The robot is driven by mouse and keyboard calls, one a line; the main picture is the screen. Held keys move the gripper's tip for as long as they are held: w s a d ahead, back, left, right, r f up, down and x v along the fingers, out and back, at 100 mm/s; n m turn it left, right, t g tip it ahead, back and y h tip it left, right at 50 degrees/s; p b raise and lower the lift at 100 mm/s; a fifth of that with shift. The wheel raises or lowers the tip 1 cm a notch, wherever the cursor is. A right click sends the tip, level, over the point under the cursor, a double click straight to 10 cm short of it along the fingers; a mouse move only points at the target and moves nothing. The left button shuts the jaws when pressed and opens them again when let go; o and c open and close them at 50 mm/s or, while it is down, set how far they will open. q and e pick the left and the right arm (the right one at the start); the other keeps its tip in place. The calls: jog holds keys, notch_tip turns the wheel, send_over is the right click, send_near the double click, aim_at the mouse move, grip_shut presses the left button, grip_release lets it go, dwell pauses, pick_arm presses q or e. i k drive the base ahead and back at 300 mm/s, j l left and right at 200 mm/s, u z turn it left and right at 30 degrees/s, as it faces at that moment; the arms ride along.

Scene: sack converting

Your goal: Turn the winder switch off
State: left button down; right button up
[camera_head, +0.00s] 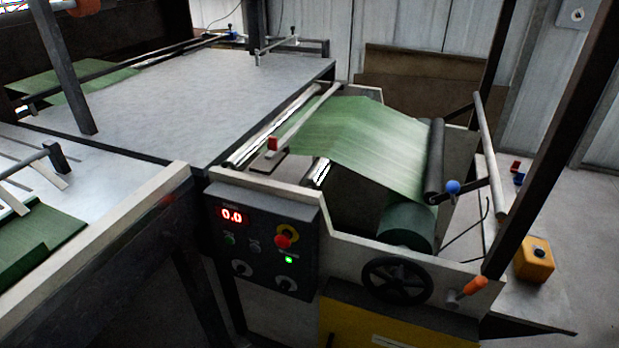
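A dark control panel (262,228) hangs on the front of the winding machine, left of its centre. It has a red 0.0 display (232,215), a red stop button on a yellow collar (285,237), a green button (229,239) and a lit green lamp (288,259). Two rotary switches sit low on it, a left one (242,268) and a right one (286,284) below the lamp. Their labels are too small to read, so I cannot tell which is the winder switch or how each is set. Neither of my grippers shows.
Right of the panel are a black handwheel (397,281) and an orange-handled lever (468,288). Green sheet (365,140) runs down to a green roll (407,230). A dark slanted post (560,130) stands at right. A yellow box with a black button (535,259) sits at far right.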

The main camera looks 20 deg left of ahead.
aim_at(241, 269)
jog(key=u, duration=1.1)
